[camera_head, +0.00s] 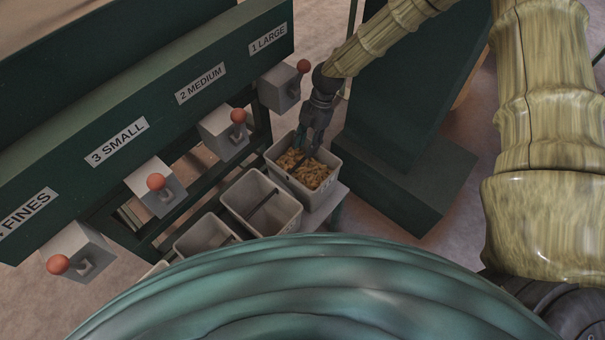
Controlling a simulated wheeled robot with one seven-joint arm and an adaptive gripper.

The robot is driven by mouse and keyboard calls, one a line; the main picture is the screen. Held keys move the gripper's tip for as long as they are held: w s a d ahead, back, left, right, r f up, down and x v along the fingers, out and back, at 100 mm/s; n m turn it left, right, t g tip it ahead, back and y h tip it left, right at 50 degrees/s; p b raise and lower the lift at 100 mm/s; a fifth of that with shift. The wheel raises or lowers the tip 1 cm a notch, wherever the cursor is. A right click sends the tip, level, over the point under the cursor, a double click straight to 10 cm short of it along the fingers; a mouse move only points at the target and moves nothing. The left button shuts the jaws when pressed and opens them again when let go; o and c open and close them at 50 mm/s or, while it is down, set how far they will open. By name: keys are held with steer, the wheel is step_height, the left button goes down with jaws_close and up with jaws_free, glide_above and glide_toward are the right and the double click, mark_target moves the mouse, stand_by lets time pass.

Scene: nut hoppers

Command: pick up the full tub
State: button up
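The full tub (326,192) is a light grey, open-topped box heaped with tan nuts (312,174). It stands at the far right end of a row of tubs, on a low pale bench. A dark bar runs across its top, partly lost among the nuts. My gripper (306,148) is dark and points down over the far part of this tub, its fingertips at about the bar and the nuts. Whether the fingers are open or shut on the bar, and whether they touch it, is too small and dark to tell.
Two emptier grey tubs with dark bars, one in the middle (284,217) and one nearer (180,246), stand left of it. Above them are grey chutes with orange-red knobs (238,116) under a green labelled hopper (130,110). A dark green post base (405,185) stands close on the right.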

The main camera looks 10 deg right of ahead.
mark_target(303, 159)
steer(key=shift+s+p+x, duration=0.2)
steer(key=shift+p+x, duration=0.1)
steer(key=shift+x, duration=1.05)
steer(key=shift+s+p+x, duration=0.15)
steer(key=shift+p+x, duration=0.1)
steer(key=shift+x, duration=1.1)
steer(key=shift+f, duration=0.3)
steer(key=shift+f, duration=0.25)
jaws_close()
steer(key=shift+r, duration=0.1)
